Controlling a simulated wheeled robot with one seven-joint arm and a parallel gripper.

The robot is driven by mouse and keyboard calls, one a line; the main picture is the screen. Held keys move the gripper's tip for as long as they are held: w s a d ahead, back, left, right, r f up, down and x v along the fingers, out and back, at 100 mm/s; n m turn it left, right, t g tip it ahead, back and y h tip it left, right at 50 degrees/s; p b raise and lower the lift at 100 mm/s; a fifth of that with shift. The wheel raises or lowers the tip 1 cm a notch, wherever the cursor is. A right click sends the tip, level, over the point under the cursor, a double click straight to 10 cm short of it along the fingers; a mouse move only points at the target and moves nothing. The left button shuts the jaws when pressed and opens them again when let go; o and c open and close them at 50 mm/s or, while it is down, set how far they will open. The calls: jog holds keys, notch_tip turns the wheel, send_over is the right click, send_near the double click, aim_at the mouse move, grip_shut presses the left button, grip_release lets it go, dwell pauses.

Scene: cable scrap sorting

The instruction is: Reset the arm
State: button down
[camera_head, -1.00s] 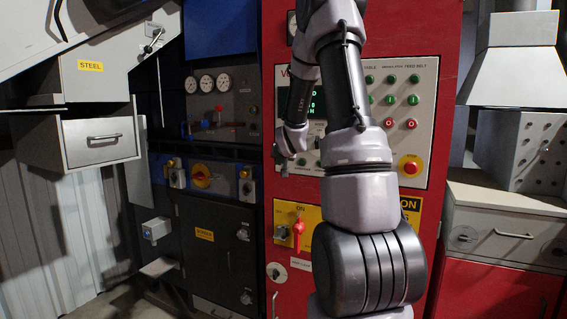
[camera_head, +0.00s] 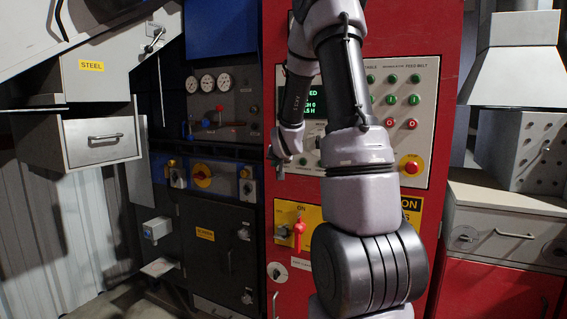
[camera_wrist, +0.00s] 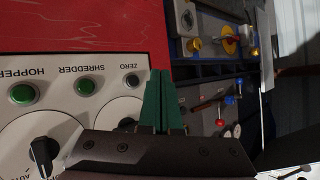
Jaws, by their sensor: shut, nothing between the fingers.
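My gripper (camera_head: 277,162) hangs at the left edge of the control panel on the red cabinet in the head view. Its green fingers (camera_wrist: 162,98) are together and empty in the wrist view. They point past the panel edge, beside a dark button (camera_wrist: 132,81) labelled ZERO, and I cannot tell how far off the surface they are. My arm is bent in front of the red cabinet (camera_head: 450,60) and hides part of the panel (camera_head: 425,85).
Green buttons labelled HOPPER (camera_wrist: 22,94) and SHREDDER (camera_wrist: 85,87) and a black knob (camera_wrist: 44,152) lie close to the gripper. A red switch handle (camera_head: 299,230) sits below. A dark cabinet with gauges (camera_head: 207,84) and an open STEEL drawer (camera_head: 100,140) stand left.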

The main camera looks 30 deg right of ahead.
jog(key=shift+r, duration=0.1)
jog(key=s+a+r+g+y, duration=0.1)
jog(key=s+a+r, duration=0.4)
jog(key=s, duration=0.2)
jog(key=s+a+r+g+y, duration=0.1)
jog(key=s+a+r, duration=0.35)
jog(key=s, duration=0.35)
jog(key=s+a+r+g+y, duration=0.1)
jog(key=s+a, duration=0.2)
jog(key=s, duration=0.7)
jog(key=s+a+r+n+g+y, duration=0.1)
jog(key=s+a, duration=0.3)
jog(key=s, duration=0.6)
jog(key=shift+a+r+n+g+y, duration=0.3)
jog(key=shift+r+g+y, duration=0.1)
jog(key=shift+y, duration=0.1)
